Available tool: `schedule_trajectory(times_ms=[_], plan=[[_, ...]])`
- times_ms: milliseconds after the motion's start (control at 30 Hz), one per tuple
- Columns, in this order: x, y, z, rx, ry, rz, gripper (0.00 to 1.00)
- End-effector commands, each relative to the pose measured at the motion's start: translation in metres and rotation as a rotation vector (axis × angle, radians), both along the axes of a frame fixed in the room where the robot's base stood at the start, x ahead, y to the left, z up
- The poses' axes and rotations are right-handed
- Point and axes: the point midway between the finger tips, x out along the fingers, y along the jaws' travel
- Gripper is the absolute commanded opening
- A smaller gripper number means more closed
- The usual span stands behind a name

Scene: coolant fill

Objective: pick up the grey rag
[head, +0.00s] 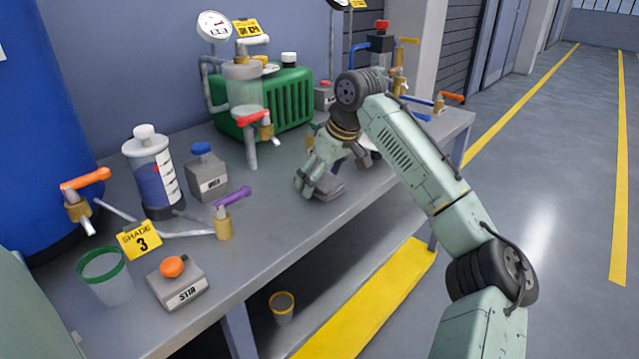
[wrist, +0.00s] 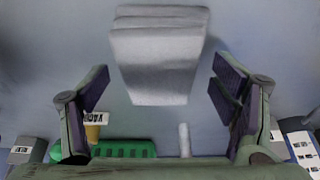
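The grey rag (wrist: 160,55) is a folded, pale grey cloth lying on the workbench. In the wrist view it sits between and beyond the two fingers, with a gap on each side. My gripper (wrist: 159,78) is open and empty, its dark pads apart. In the head view my gripper (head: 322,172) points down over the bench, and the rag (head: 328,190) shows just under it, partly hidden by the fingers. I cannot tell the exact height of the fingertips above the bench.
A green machine (head: 292,98) and a clear vessel with a red-handled valve (head: 254,119) stand behind, left of my gripper. The workbench (head: 270,215) is bare in front of the rag. A small cup (head: 282,310) stands below.

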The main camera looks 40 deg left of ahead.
Motion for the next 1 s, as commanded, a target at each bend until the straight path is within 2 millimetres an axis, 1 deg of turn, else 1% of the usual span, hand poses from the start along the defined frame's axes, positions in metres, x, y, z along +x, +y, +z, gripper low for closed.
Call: schedule_trajectory(times_ms=[33,67,733,1000], plan=[[0.0000,-0.0001,0.0002,0.000,0.000,0.000,0.76],[0.0000,-0.0001,0.0002,0.000,0.000,0.000,0.74],[0.0000,-0.0001,0.0005,0.000,0.000,0.000,0.29],[0.0001,0.0000,0.0036,0.000,-0.001,0.000,0.29]])
